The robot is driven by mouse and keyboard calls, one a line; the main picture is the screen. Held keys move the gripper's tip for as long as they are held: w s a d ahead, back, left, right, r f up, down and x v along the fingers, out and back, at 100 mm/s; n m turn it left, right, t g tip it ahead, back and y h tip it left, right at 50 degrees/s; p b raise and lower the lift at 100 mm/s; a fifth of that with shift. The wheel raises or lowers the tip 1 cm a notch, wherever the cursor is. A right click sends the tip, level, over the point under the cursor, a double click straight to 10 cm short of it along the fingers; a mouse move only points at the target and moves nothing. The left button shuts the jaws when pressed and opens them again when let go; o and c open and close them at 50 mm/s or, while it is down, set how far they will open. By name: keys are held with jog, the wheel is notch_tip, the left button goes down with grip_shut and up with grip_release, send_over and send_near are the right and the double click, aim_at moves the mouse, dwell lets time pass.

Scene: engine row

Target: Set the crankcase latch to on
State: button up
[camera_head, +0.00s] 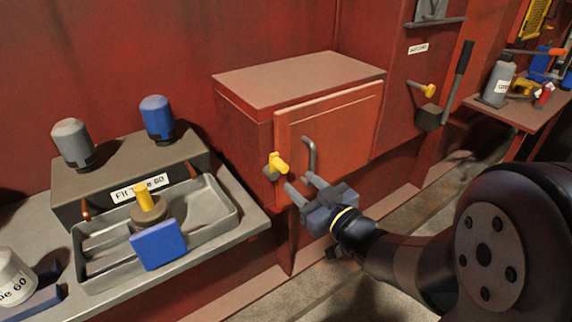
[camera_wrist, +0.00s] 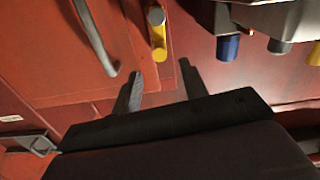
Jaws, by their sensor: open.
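The latch on the red crankcase door is a yellow handle (camera_head: 279,162) on a grey pivot, at the door's left edge. It also shows in the wrist view as a yellow bar with a grey round end (camera_wrist: 158,36). The door (camera_head: 335,125) looks shut, with a curved grey pull handle (camera_head: 310,155) right of the latch. My gripper (camera_head: 300,183) is open and empty, below and slightly right of the latch in the head view. In the wrist view its two fingertips (camera_wrist: 160,71) point toward the latch, which lies between their lines, apart from them. I see no on or off marking.
A bench at left holds a metal tray (camera_head: 222,200) with a yellow-topped part and blue block (camera_head: 158,245), plus grey and blue canisters (camera_head: 156,118).

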aim_at(288, 172)
jog(key=x, duration=0.8)
jog(key=shift+a, duration=0.1)
grip_shut()
